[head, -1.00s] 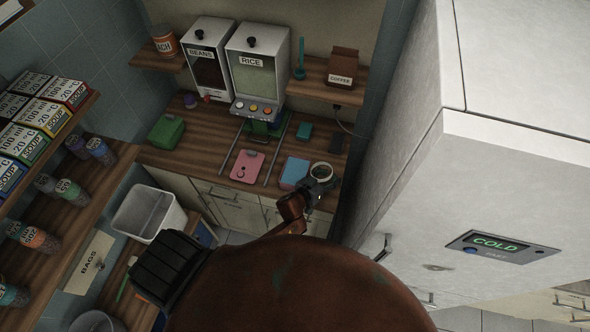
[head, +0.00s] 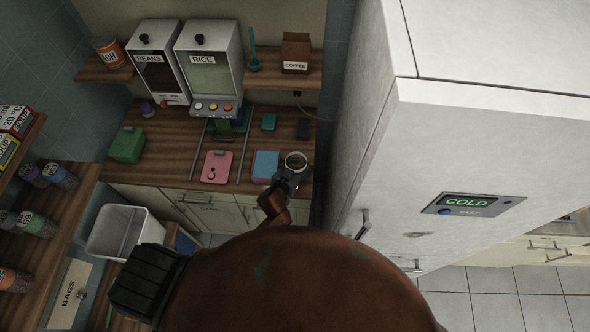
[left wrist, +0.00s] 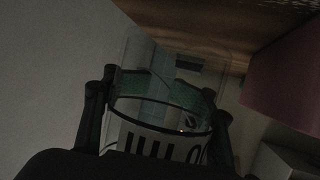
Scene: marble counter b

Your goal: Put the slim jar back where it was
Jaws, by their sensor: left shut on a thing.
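The slim jar (head: 296,160) shows in the head view as a round, pale-rimmed top at the right front of the wooden counter (head: 165,172). In the left wrist view the jar (left wrist: 158,138) is clear, with a dark band and a pale label with black lettering, partly cut off. My left gripper (head: 289,176) is shut on it, one finger on each side. I cannot tell whether the jar's base touches anything. My right gripper is not in view.
The tall white fridge (head: 375,150) stands close on the right.

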